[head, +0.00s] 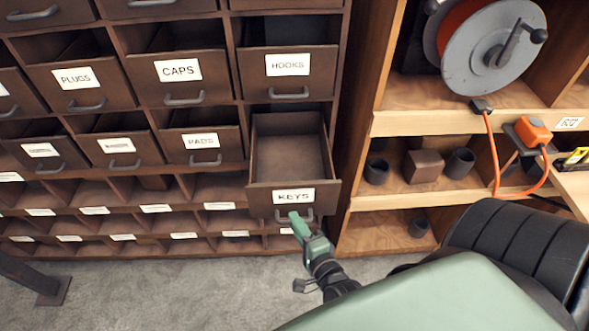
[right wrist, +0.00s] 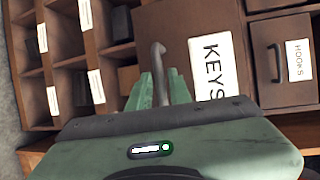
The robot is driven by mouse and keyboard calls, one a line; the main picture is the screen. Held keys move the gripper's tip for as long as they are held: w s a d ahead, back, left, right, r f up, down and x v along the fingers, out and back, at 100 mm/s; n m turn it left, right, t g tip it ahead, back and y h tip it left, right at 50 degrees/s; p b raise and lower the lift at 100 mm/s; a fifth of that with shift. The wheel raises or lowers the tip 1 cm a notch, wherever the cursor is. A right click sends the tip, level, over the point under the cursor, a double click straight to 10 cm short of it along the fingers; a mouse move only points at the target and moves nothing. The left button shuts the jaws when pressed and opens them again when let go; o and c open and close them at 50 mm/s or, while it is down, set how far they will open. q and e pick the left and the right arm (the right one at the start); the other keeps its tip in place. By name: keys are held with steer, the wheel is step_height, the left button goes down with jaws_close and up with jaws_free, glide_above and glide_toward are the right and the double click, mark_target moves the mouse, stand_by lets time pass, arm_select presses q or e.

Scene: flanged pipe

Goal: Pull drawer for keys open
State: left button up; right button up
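The drawer labelled KEYS (head: 290,165) is pulled well out of the dark wooden cabinet, and its inside looks empty. Its metal handle (head: 307,215) is on the front below the label. My right gripper (head: 296,222) is at this handle, its green fingers partly covering it. In the right wrist view the handle (right wrist: 158,58) runs between the two fingers (right wrist: 160,95), which are closed on it, beside the KEYS label (right wrist: 211,67). My left gripper is in neither view.
Drawers labelled HOOKS (head: 287,70), CAPS (head: 179,78) and PLUGS (head: 75,82) are above and to the left. A light wooden shelf (head: 440,120) with a cable reel (head: 490,50) stands to the right. Grey floor (head: 180,290) is clear in front of the cabinet.

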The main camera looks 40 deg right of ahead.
steer(key=b+v, duration=0.1)
steer(key=v, duration=0.5)
steer(key=shift+s, duration=0.3)
steer(key=shift+r, duration=0.1)
